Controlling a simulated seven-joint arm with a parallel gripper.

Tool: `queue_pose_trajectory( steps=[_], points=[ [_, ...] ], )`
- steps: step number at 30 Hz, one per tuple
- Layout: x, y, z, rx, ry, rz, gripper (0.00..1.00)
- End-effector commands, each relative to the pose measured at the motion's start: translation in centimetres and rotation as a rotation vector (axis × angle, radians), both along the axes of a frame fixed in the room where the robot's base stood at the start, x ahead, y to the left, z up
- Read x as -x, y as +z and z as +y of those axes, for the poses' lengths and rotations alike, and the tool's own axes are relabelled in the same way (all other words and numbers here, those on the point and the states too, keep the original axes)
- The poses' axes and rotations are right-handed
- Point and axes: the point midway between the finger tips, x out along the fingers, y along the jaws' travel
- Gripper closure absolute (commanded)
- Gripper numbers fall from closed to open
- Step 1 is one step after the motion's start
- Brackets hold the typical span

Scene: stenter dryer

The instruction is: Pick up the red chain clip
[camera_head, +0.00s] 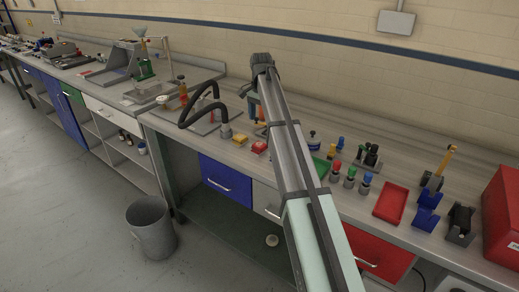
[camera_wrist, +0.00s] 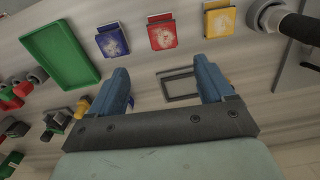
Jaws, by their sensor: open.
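A small red piece with a pale patterned face (camera_wrist: 162,32) lies at the top middle of the wrist view, between a similar blue piece (camera_wrist: 112,40) and a yellow one (camera_wrist: 219,19). I take the red piece for the red chain clip, though its shape does not make this certain. In the head view the red piece (camera_head: 259,147) lies on the bench just left of my arm. A thin dark rectangular frame (camera_wrist: 180,98) shows between the fingers.
A green tray (camera_wrist: 60,50) is at the wrist view's left, with red and black parts below it. A black hose on a round grey base (camera_wrist: 268,14) is at upper right. A red tray (camera_head: 390,203) and blue holders (camera_head: 428,210) stand right of my arm.

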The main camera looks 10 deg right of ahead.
Motion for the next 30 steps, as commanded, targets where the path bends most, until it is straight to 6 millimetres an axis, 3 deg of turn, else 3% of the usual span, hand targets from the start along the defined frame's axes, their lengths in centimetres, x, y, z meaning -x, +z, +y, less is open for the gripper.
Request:
queue_pose_trajectory(
  steps=[13,23,30],
  points=[
    [0.1,-7.0,0.1,-0.001,0.004,0.0,0.19],
    [-0.1,-8.9,0.3,-0.002,0.004,-0.001,0.19],
    [-0.2,-12.0,0.6,-0.001,0.004,0.0,0.19]
  ],
)
